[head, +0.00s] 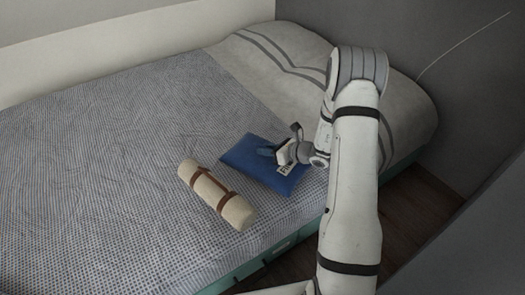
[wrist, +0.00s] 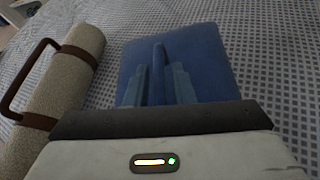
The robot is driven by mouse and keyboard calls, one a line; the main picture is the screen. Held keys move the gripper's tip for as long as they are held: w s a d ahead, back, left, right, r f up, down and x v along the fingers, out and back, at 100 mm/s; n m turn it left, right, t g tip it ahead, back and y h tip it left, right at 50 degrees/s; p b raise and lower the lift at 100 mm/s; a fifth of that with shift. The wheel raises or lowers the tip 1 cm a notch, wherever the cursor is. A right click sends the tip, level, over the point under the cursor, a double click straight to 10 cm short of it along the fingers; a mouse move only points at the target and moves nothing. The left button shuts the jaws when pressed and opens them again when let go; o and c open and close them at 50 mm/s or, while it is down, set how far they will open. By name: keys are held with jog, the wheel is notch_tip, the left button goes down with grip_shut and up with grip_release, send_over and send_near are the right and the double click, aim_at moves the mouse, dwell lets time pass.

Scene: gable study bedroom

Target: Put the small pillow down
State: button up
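The small blue pillow (head: 245,158) is over the bed, flat and low, with a pale printed patch near its right end. I cannot tell whether it fully rests on the cover or hangs just above it. My gripper (head: 272,151) reaches onto its top from the right. In the wrist view the pillow (wrist: 205,62) fills the middle, and a raised blue fold stands between the two fingers of my gripper (wrist: 160,80). The fingers look closed on this fold. The pillow's near edge is hidden behind the gripper body.
A rolled beige blanket with brown straps (head: 238,211) lies on the bed just left of and in front of the pillow. The checked bed cover (head: 100,150) is clear farther left. A large striped pillow (head: 280,55) is at the back, and a grey wall (head: 470,90) stands right.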

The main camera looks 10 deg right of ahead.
jog(key=shift+o, duration=0.9)
